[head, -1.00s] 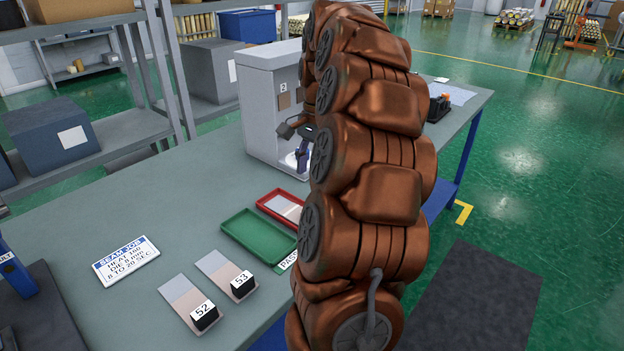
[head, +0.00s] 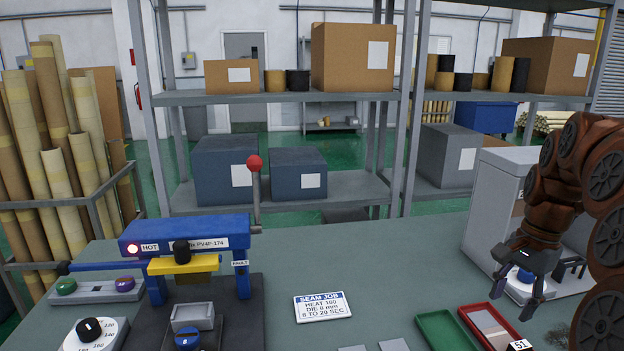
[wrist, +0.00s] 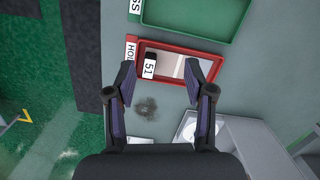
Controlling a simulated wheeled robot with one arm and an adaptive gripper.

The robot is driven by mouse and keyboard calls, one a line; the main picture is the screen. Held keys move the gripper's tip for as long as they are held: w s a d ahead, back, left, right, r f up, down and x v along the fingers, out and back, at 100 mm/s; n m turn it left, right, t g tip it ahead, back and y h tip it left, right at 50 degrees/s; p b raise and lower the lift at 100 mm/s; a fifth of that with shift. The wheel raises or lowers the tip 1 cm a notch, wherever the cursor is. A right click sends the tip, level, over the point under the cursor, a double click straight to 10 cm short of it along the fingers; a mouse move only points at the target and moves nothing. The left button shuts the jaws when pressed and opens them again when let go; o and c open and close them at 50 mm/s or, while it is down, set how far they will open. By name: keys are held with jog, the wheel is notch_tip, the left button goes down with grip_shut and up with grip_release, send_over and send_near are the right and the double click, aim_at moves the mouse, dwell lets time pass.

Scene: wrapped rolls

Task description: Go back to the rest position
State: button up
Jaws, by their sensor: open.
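My gripper (head: 537,280) is at the right in the head view, held above the bench in front of the grey cabinet. The wrist view shows its two fingers (wrist: 168,95) spread apart with nothing between them. Below and beyond the fingertips is the red tray (wrist: 160,46). A sample strip with a black block marked 51 (wrist: 150,66) lies in the red tray. My copper-coloured arm covers part of the right side of the head view.
A green tray (head: 432,318) lies beside the red one. The grey cabinet (head: 488,215) stands close to my gripper. A blue sealing machine (head: 190,236) with a raised red-knobbed lever stands at the left.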

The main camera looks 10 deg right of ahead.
jog(key=s+a+n+g+p, duration=0.15)
jog(key=a+n, duration=0.25)
jog(key=a, duration=0.5)
jog(key=s+a+n+t+p, duration=0.1)
jog(key=s+a+n+p, duration=0.2)
jog(key=a, duration=0.6)
jog(key=s+a+f+n+p, duration=0.1)
jog(key=s+a+f+n, duration=0.1)
jog(key=s+a+n, duration=0.2)
jog(key=s+a+f+n+g+h+p, duration=0.1)
jog(key=s+a+n, duration=0.3)
jog(key=s, duration=0.6)
jog(key=shift+a+f, duration=0.45)
jog(key=shift+f, duration=0.05)
